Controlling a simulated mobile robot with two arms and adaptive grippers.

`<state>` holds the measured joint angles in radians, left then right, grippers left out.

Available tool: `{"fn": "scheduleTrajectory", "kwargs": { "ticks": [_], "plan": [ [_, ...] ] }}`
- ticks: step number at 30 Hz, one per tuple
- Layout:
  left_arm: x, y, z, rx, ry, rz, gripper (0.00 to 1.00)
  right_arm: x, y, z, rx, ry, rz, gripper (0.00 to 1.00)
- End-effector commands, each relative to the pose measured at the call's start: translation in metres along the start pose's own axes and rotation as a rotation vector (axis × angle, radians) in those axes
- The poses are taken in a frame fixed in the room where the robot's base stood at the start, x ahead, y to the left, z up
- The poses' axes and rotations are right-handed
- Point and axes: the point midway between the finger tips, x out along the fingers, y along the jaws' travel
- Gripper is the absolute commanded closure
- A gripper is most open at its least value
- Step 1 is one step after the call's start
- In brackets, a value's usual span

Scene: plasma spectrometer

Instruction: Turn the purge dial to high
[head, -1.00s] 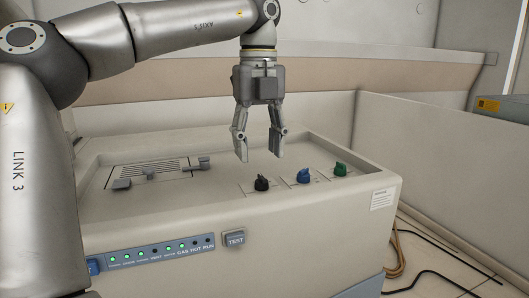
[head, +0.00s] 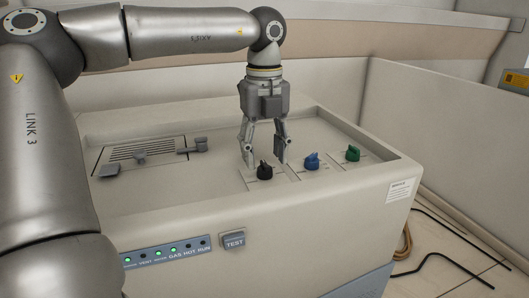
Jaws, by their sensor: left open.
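Three dials stand in a row on the top of the cream spectrometer (head: 330,215): a black dial (head: 264,171), a blue dial (head: 312,160) and a green dial (head: 352,153). Their labels are too small to read, so I cannot tell which is the purge dial. My left gripper (head: 264,160) is open and points down, with its fingertips just above or behind the black dial, one to each side in the picture. I cannot tell whether they touch it. My right gripper is not in view.
A recessed vent panel with latches (head: 145,154) lies left of the dials. The front has a TEST button (head: 233,242) and a strip of lights (head: 165,253). A raised rim edges the top. Black cables (head: 455,262) lie on the floor at right.

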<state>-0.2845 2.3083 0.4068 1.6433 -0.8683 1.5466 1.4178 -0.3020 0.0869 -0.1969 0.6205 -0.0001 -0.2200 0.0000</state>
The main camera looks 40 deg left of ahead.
Motion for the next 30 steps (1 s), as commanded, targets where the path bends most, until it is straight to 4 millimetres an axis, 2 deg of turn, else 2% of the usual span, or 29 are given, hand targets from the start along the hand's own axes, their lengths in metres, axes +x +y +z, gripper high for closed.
{"fn": "scheduleTrajectory", "kwargs": {
  "ticks": [6, 15, 26, 30],
  "plan": [
    [0.018, 0.0, 0.0, 0.0, 0.0, 0.001, 0.5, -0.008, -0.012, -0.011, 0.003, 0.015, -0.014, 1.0],
    [0.021, 0.0, 0.0, -0.001, -0.001, 0.0, 0.5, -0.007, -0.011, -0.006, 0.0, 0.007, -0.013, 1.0],
    [0.021, 0.0, 0.0, -0.001, -0.001, 0.0, 0.97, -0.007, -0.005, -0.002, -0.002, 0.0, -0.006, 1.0],
    [0.021, 0.0, 0.0, 0.003, -0.002, 0.0, 0.97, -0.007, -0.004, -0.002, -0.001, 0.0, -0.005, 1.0]
  ]
}}
